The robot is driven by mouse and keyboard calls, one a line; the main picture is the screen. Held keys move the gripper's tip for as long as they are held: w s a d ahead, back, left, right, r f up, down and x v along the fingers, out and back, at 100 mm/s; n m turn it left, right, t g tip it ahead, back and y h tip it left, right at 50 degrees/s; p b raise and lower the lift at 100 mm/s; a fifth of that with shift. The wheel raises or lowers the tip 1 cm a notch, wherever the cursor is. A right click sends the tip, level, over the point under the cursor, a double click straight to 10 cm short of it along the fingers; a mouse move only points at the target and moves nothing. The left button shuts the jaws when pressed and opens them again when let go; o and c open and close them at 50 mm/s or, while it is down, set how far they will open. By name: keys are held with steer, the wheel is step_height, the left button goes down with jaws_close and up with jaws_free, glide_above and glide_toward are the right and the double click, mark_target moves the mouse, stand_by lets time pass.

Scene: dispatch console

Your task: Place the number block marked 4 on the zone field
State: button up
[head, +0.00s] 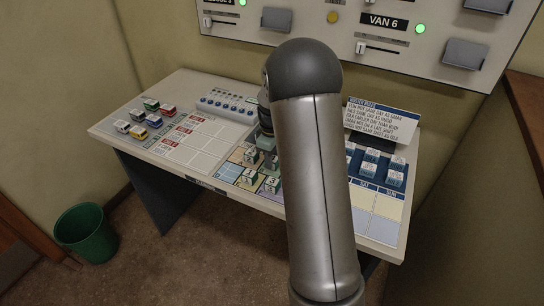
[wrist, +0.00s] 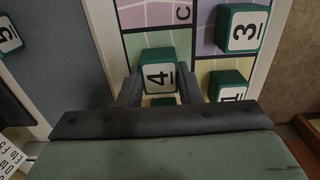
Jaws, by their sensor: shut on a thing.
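In the wrist view my gripper (wrist: 160,92) is shut on the green number block marked 4 (wrist: 158,76), whose white face with a black 4 is toward the camera. It is over the coloured zone board with a letter C (wrist: 145,15); I cannot tell whether it touches the board. In the head view my arm covers much of the scene, and the zone board (head: 228,173) shows left of it. Number blocks marked 3 (wrist: 243,28) and 1 (wrist: 228,85) sit on the board to the right.
Another number block (wrist: 8,36) is at the far left of the wrist view. On the desk, several small vehicles (head: 138,131) stand at the left and blue-and-white blocks (head: 370,162) at the right. A tilted note card (head: 382,122) stands behind. A panel is on the wall.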

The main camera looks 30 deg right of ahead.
steer(key=shift+f, duration=0.15)
steer(key=shift+f, duration=0.15)
steer(key=o, duration=1)
steer(key=shift+c, duration=0.2)
